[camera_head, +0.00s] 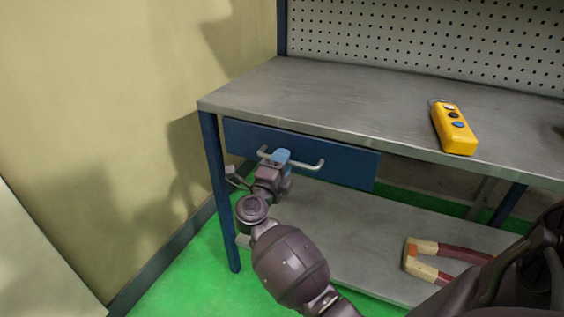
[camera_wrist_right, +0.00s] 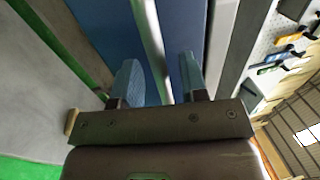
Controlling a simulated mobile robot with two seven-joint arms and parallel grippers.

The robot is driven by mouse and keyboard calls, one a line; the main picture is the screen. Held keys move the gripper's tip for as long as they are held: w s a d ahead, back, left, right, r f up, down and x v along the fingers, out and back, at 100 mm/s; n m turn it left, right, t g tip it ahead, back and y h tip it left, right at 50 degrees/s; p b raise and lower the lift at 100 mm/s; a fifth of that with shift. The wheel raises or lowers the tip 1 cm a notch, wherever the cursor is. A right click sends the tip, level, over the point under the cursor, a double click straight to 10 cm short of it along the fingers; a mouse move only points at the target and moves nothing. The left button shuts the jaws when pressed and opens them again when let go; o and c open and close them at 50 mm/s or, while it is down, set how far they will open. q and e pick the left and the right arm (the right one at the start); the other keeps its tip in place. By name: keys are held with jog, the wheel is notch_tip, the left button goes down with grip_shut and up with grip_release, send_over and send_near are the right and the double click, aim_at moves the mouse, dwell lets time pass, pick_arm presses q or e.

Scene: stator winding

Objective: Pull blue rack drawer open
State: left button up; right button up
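The blue drawer (camera_head: 350,168) sits under the left part of the grey workbench top, its front close beneath the table edge, and it looks closed. A silver bar handle (camera_head: 313,166) runs across its front. My right gripper (camera_head: 281,156) is at the left half of the handle. In the right wrist view, the two blue fingers of the right gripper (camera_wrist_right: 158,78) stand apart on either side of the handle (camera_wrist_right: 148,35), with visible gaps to it. The blue drawer front (camera_wrist_right: 100,25) lies beyond the fingertips. My left gripper is not in view.
A yellow control box with buttons (camera_head: 455,128) lies on the workbench top (camera_head: 340,95). A red and cream horseshoe-shaped part (camera_head: 425,247) lies on the lower shelf (camera_head: 360,235). A blue table leg (camera_head: 221,200) stands left of my gripper, and a wall (camera_head: 130,110) is farther left.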

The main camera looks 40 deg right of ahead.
jog(key=shift+w+d+r, duration=0.1)
jog(key=shift+w+d, duration=0.05)
jog(key=shift+d, duration=0.25)
grip_shut()
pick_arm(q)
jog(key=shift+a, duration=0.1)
